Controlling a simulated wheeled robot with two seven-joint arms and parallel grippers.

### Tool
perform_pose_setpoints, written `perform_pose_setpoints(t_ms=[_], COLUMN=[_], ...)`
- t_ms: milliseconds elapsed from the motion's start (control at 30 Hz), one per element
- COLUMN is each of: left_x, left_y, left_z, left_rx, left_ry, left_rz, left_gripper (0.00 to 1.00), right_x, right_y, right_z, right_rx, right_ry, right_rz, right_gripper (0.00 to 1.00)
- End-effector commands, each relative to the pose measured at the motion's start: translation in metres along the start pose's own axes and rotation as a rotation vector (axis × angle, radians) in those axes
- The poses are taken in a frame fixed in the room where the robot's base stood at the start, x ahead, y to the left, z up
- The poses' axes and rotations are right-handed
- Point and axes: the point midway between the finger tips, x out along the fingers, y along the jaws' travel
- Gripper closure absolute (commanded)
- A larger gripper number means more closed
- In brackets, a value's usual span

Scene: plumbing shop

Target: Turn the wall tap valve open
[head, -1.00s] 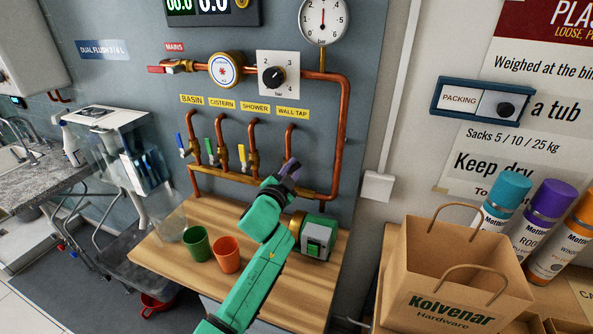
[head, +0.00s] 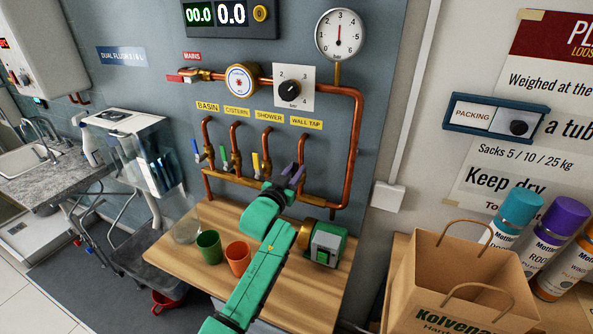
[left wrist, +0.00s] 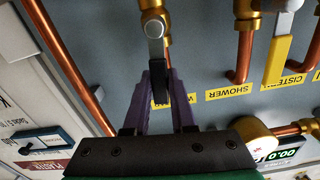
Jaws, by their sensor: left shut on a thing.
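The wall tap valve shows in the left wrist view, which is upside down, as a brass body (left wrist: 152,6) with a grey lever (left wrist: 155,29) and a dark grip. The lever lies roughly along its copper pipe. My left gripper (head: 293,174) has purple fingers and is at the wall tap branch, below the yellow WALL TAP label (head: 306,123). In the left wrist view its fingers (left wrist: 166,88) are on both sides of the lever's grip, shut on it. In the head view the gripper hides most of the valve. My right gripper is not in view.
The yellow shower lever (head: 257,166) is close to the left. Copper pipe (head: 352,150) runs down the right. Green (head: 208,247) and orange (head: 238,258) cups and a green-grey machine (head: 326,243) stand on the wooden bench (head: 272,300) below.

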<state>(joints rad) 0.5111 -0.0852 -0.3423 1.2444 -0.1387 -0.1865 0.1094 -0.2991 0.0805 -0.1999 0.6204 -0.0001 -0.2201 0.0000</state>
Motion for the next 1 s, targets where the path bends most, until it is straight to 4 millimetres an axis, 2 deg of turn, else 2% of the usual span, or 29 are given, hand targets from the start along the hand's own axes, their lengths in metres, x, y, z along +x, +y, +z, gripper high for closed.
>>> perform_pose_setpoints(t_ms=[367, 400, 467, 500, 833, 1000], left_x=[0.000, 0.000, 0.000, 0.000, -0.002, -0.019], left_y=[0.000, 0.000, 0.000, 0.000, 0.000, -0.001], left_z=[0.003, 0.003, 0.003, 0.003, 0.002, 0.003], left_rx=[-0.006, -0.006, -0.006, -0.006, -0.004, -0.003], left_ry=[-0.006, -0.006, -0.006, -0.005, -0.002, -0.002], left_rz=[0.000, 0.000, 0.000, 0.000, 0.000, -0.001], left_gripper=[1.00, 0.73, 0.50, 0.46, 0.46, 0.46], right_x=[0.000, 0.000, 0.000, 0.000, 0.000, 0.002], right_y=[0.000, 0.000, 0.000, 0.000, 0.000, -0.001], right_z=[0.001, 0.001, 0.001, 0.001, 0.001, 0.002], right_rx=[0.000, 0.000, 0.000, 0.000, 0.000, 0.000], right_ry=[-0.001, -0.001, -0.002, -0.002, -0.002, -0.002], right_rz=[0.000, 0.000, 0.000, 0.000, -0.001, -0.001], right_gripper=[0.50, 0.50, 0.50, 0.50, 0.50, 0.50])
